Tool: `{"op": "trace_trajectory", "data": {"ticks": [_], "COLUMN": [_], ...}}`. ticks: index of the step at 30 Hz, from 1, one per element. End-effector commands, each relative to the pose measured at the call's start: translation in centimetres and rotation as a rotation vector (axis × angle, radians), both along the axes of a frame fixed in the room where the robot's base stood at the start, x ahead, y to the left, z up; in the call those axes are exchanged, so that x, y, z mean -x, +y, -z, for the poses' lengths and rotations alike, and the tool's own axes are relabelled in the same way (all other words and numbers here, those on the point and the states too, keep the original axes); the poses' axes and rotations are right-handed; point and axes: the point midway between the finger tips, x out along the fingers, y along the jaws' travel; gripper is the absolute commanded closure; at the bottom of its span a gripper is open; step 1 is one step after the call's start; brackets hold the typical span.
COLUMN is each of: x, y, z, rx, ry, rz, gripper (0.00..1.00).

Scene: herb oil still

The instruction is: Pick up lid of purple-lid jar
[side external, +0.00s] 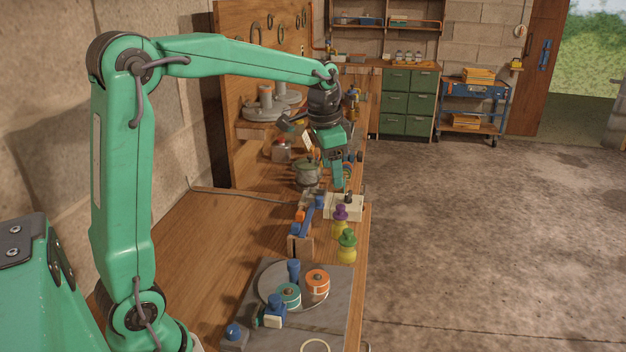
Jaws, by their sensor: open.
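The purple-lid jar (340,229) stands on the wooden workbench near its right edge. Its body is yellow and its purple lid (341,212) sits on top. My gripper (339,183) points down above and slightly behind the lid in this view, over a pale box with a dark knob (348,209). My gripper is apart from the lid. Its jaws are open, though the gap between the fingers is hard to make out. I see nothing held in them.
A similar jar with a green lid (347,240) stands close in front. A brown block with blue and orange parts (301,245) is to the left. A lidded pot (307,173) stands behind. A grey slab (335,320) with round containers lies in front.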

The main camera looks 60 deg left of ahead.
Motion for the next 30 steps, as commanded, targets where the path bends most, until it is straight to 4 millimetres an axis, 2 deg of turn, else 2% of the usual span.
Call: {"op": "trace_trajectory", "data": {"ticks": [6,15,21,30], "x": [-3.8,-7.9,-9.6,-10.3], "y": [2.5,6.0,7.8,8.7], "z": [2.7,7.3,10.1,11.4], "rx": [-0.003,0.002,0.010,0.014], "ry": [0.061,0.136,0.173,0.189], "rz": [0.062,0.151,0.200,0.225], "gripper": [0.35,0.35,0.35,0.35]}}
